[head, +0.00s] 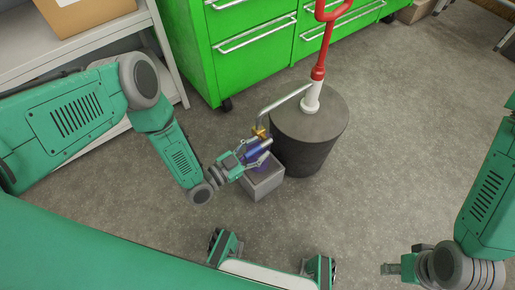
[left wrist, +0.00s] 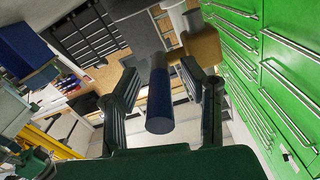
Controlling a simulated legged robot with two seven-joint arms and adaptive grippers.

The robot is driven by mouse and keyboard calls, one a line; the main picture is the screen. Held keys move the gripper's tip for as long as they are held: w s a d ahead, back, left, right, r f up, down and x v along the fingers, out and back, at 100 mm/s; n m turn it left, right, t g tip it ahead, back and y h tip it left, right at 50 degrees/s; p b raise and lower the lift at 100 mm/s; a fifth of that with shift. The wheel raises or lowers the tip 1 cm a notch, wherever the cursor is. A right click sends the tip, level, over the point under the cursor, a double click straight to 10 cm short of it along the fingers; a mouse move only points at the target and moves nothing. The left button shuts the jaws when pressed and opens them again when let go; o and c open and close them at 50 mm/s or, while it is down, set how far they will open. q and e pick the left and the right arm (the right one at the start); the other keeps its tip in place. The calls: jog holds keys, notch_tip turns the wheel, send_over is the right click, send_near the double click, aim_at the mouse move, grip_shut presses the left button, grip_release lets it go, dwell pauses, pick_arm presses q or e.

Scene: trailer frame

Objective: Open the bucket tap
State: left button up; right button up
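A dark grey bucket-like cylinder (head: 308,140) stands on the floor, with a red and white upright handle (head: 318,75) on top. A bent metal pipe (head: 283,101) runs left from it to a brass fitting (head: 261,132). A blue cylindrical piece (head: 258,150) is just below the fitting. My left gripper (head: 247,155) is at this piece. In the left wrist view, the dark blue cylinder (left wrist: 160,103) stands between the two fingers (left wrist: 163,85), with visible gaps on both sides. My right gripper (head: 394,268) is at the lower right, away from these things; its finger opening is unclear.
Green drawer cabinets (head: 250,45) are behind. A pale shelf (head: 60,50) with a cardboard box (head: 85,12) is at the upper left. The floor in front and right is clear.

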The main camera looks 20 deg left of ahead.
pick_arm(q)
grip_shut()
jog(key=shift+r, duration=0.1)
